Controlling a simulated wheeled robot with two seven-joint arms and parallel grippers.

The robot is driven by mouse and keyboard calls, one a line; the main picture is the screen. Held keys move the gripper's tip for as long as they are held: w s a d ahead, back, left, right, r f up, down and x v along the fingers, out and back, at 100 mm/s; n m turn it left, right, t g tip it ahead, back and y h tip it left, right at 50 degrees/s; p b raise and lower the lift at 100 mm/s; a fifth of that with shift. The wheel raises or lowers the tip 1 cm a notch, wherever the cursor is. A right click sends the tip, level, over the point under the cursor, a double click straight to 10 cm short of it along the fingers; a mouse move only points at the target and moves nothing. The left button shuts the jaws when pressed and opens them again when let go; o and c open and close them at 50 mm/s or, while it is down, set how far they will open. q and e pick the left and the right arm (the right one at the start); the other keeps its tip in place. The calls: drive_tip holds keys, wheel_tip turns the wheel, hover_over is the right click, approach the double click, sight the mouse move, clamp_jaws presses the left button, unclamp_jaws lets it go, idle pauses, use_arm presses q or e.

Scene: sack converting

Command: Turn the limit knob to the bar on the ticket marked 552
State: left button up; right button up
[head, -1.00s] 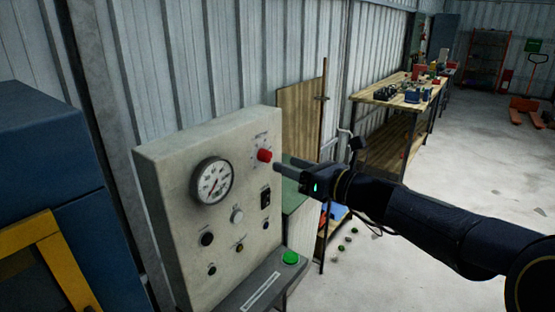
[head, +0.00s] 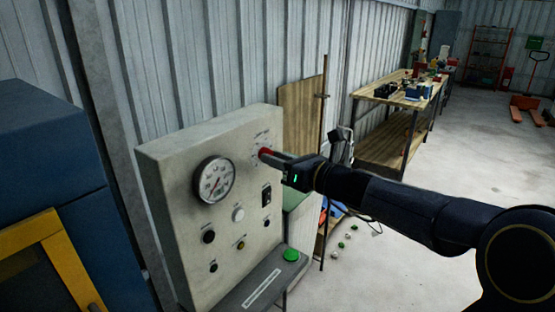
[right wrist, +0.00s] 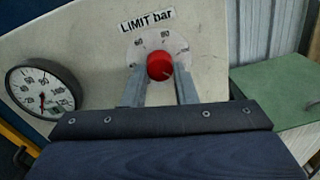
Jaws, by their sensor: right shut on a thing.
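The red limit knob (right wrist: 159,66) sits on a round white scale plate (right wrist: 178,42) under a "LIMIT bar" label (right wrist: 147,20) in the right wrist view. In the head view the knob (head: 265,153) is partly hidden by my right gripper (head: 270,156). My right gripper (right wrist: 160,88) is shut on the knob, one finger at each side. The round gauge (head: 213,180) is left of the knob; it also shows in the right wrist view (right wrist: 42,92). The ticket marked 552 cannot be made out. My left gripper is not in view.
The grey panel (head: 175,235) carries several buttons and switches, with a green button (head: 291,255) on the ledge below. A blue cabinet (head: 45,160) with a yellow frame stands left.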

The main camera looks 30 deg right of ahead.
drive_tip(key=n+b, duration=1.3)
drive_tip(key=n, duration=0.3)
drive_tip(key=n+y+b, duration=0.1)
drive_tip(key=n+b, duration=1.3)
drive_tip(key=n, duration=0.2)
drive_tip(key=shift+w+d+n+g, duration=0.1)
drive_tip(key=shift+d+n+g, duration=0.05)
drive_tip(key=shift+n+g, duration=0.2)
drive_tip(key=shift+n, duration=0.35)
drive_tip(key=o, duration=1)
drive_tip(key=shift+r, duration=0.1)
